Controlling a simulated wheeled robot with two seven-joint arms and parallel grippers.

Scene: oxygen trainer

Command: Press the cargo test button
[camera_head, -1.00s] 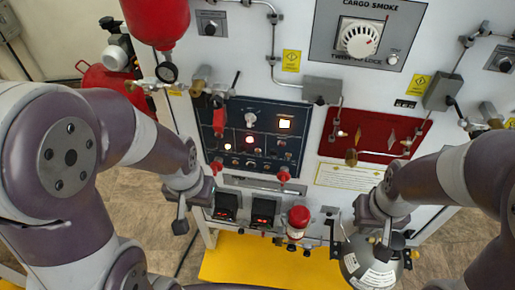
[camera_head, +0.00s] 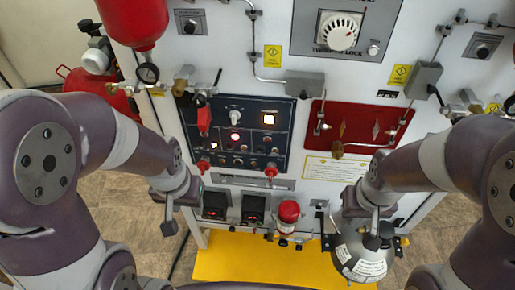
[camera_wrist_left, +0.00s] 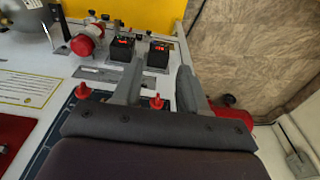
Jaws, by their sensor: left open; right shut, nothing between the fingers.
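The cargo smoke panel (camera_head: 322,52) is a grey plate at the top of the white trainer board in the head view, cut off by the upper edge. It carries a big white dial (camera_head: 339,31) and a small round button (camera_head: 373,50) to the dial's lower right. My left gripper (camera_head: 169,226) is low at the left, far from that button. It is open and empty in the left wrist view (camera_wrist_left: 158,72). My right gripper (camera_head: 373,226) is shut and empty, well below the button, in front of a grey sphere (camera_head: 360,256).
A dark blue panel (camera_head: 218,160) with lit lamps and a red panel (camera_head: 385,122) fill the middle. Pipes, valves and a grey box (camera_head: 305,84) stick out from the board. A red cylinder (camera_head: 135,18) hangs upper left. Yellow floor (camera_head: 262,262) lies below.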

